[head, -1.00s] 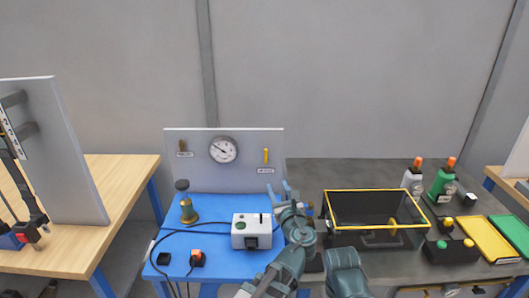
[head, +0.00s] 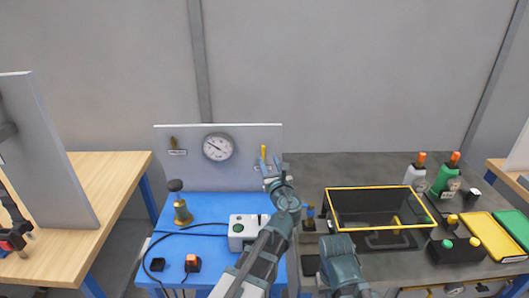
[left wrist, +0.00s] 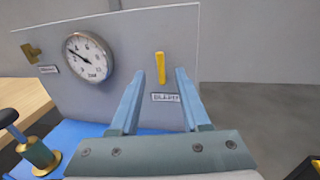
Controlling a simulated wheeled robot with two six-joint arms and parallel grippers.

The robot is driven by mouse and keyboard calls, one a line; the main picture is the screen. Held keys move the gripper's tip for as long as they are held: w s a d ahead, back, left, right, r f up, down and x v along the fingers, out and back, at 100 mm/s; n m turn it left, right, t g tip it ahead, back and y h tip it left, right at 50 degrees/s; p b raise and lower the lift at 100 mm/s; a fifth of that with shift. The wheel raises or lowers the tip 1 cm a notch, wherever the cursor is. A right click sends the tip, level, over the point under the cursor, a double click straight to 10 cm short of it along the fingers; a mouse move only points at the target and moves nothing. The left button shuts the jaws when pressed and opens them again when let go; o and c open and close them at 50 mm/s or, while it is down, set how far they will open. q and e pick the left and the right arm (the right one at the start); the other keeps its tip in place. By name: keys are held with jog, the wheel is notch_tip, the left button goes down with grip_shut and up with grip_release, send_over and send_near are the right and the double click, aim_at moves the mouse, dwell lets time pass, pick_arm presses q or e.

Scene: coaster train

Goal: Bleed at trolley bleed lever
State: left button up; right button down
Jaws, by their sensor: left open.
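The bleed lever is a yellow handle (left wrist: 160,66) hanging upright on a grey panel (left wrist: 215,15), above a label that appears to read BLEED (left wrist: 165,97). In the head view the lever (head: 263,151) shows just above my left fingertips. My left gripper (head: 270,162) is open and empty, pointing at the panel. In the left wrist view its two fingers (left wrist: 161,75) frame the lever's lower end and the label; I see no contact. A round pressure gauge (left wrist: 89,58) is on the panel to the left. My right gripper's fingers are not seen.
A brass lever (left wrist: 31,52) is at the panel's left. A yellow-rimmed black bin (head: 380,187) and bottles (head: 445,175) are to the right.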

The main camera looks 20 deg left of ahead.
aim_at(263, 149)
pick_arm(q)
jog(key=x, duration=0.7)
jog(key=shift+w, duration=0.1)
grip_shut()
